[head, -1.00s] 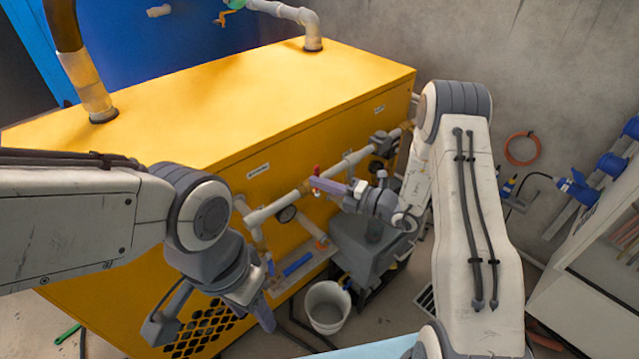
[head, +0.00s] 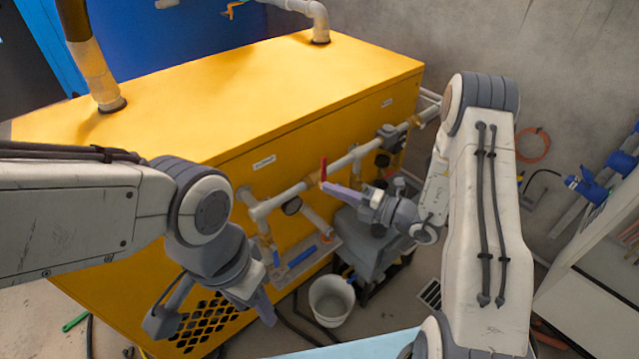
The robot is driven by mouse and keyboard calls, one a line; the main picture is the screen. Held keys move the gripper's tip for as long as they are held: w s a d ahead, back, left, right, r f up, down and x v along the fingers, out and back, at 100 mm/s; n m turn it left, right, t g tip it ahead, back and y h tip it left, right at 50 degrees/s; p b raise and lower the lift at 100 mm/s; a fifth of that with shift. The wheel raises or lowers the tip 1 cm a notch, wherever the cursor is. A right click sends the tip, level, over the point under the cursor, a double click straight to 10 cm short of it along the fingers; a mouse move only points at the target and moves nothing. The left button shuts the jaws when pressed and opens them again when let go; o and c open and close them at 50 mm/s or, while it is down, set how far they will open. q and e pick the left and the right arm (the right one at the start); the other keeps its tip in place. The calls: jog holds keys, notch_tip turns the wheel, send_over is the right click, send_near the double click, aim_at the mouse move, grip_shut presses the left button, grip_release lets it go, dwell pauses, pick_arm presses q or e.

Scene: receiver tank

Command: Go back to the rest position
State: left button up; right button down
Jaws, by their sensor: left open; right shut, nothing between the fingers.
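My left gripper (head: 213,322) hangs open and empty in front of the yellow tank's black grille, at the lower left. My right gripper (head: 338,190) is shut and empty. Its fingertips are close to a red valve handle (head: 323,169) on the grey pipe along the yellow cabinet (head: 285,90); I cannot tell whether they touch it. The red handle stands upright in the picture.
A white bucket (head: 331,301) stands on the floor below the pipes, beside a grey box unit (head: 368,245). A pale blue surface (head: 350,347) lies at the bottom edge. A white shelf (head: 590,285) stands at the right. Some floor is clear between.

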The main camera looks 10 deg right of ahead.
jog(key=v, duration=0.5)
jog(key=s+a+r+n+g, duration=0.3)
jog(key=s+a+n+g, duration=0.45)
jog(key=n, duration=0.25)
jog(key=s+a+r+n+g, duration=0.3)
jog(key=s+a+n+g, duration=0.35)
jog(key=a+n, duration=0.25)
jog(key=s+d+r+n+t+h, duration=0.1)
jog(key=s+n+h, duration=0.5)
jog(key=n, duration=0.9)
jog(key=s+d+r+n+t+h, duration=0.1)
jog(key=s+n+h, duration=0.5)
jog(key=n, duration=1)
jog(key=shift+s+d+r+b, duration=0.3)
jog(key=shift+d+r, duration=0.25)
jog(key=shift+d, duration=0.25)
